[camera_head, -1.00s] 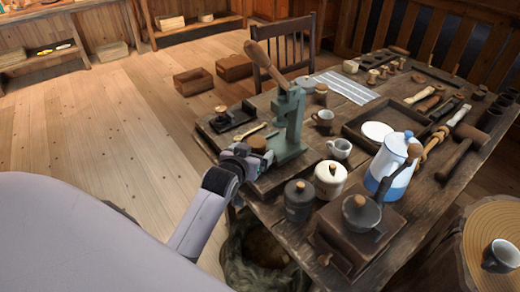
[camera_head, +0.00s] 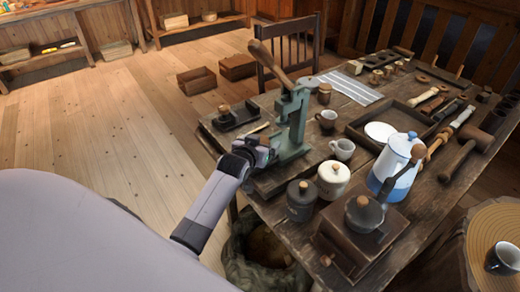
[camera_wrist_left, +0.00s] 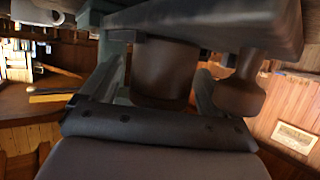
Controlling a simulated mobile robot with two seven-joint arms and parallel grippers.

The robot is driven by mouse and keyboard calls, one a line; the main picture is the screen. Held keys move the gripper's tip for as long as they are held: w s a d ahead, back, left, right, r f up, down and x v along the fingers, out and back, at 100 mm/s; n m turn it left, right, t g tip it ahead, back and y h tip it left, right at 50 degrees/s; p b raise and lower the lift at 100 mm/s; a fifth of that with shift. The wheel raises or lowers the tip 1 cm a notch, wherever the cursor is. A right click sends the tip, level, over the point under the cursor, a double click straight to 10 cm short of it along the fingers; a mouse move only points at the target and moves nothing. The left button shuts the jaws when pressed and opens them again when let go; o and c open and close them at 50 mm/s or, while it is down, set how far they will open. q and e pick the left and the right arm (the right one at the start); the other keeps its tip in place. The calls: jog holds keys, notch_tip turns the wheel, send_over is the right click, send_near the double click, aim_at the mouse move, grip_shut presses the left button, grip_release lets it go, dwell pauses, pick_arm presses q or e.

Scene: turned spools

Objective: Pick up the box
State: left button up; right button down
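My left gripper (camera_head: 265,150) is at the near left edge of the table, beside the green lever press (camera_head: 292,118). In the left wrist view its fingers (camera_wrist_left: 165,90) stand apart, one on each side of a brown round piece (camera_wrist_left: 165,65). I cannot tell whether they touch it. In the head view this piece is hidden by the gripper. Two brown wooden boxes, a left one (camera_head: 197,80) and a right one (camera_head: 237,67), lie on the floor behind the table, apart from the gripper. My right gripper is not in view.
The table holds a grinder (camera_head: 362,228), a dark lidded pot (camera_head: 300,203), a white lidded pot (camera_head: 333,180), a blue and white coffee pot (camera_head: 397,165), cups and a tray (camera_head: 362,136). A sack (camera_head: 250,265) stands below. The floor at left is clear.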

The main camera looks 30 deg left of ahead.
pick_arm(q)
jog(key=c, duration=1)
jog(key=shift+c, duration=0.2)
jog(key=shift+r, duration=0.25)
